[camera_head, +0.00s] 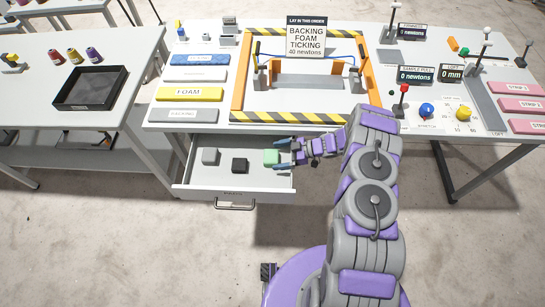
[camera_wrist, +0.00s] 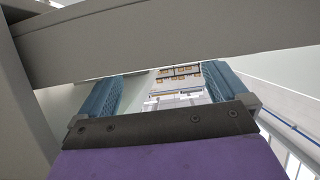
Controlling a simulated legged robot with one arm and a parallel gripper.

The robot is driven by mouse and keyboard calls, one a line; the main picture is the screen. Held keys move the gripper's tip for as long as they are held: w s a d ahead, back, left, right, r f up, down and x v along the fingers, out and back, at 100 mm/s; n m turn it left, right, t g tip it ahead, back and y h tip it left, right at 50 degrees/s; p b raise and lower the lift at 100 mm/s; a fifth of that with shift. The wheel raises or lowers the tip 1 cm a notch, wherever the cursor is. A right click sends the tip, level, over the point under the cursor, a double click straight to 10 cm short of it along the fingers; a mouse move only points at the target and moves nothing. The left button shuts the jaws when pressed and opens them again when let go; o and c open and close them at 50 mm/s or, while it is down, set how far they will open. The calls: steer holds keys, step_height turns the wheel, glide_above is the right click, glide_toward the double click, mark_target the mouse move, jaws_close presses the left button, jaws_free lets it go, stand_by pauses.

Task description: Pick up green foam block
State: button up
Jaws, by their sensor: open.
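The green foam block (camera_head: 271,157) lies in the open drawer (camera_head: 236,192) under the table, to the right of a dark block and a grey block. My gripper (camera_head: 284,154) is low at the drawer's right side, with its fingers pointing left and close to the green block's right side. I cannot tell whether they touch it. In the wrist view my gripper (camera_wrist: 163,72) has its two blue fingers wide apart, with only distant background showing between them. The green block does not show in the wrist view.
The grey block (camera_head: 210,156) and dark block (camera_head: 239,165) share the drawer. The table edge overhangs the drawer's back. A pale beam (camera_wrist: 180,32) crosses close in front of the wrist camera. Above stands a framed table bed with striped bars (camera_head: 290,117). The floor in front is clear.

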mark_target(275, 155)
steer(key=x, duration=0.4)
steer(key=shift+w+a+r, duration=0.1)
steer(key=shift+w, duration=0.15)
steer(key=shift+w+d+f+b, duration=0.15)
steer(key=shift+d+f+b, duration=0.2)
steer(key=shift+d+b, duration=0.35)
steer(key=shift+d+f, duration=0.1)
steer(key=shift+f, duration=0.05)
steer(key=x, duration=0.4)
steer(key=shift+a+r, duration=0.25)
steer(key=shift+a, duration=0.2)
steer(key=shift+d+r, duration=0.15)
steer(key=shift+d, duration=0.5)
steer(key=c, duration=0.4)
steer(key=shift+a, duration=0.25)
steer(key=c, duration=0.5)
steer(key=shift+d, duration=0.1)
steer(key=shift+c, duration=0.2)
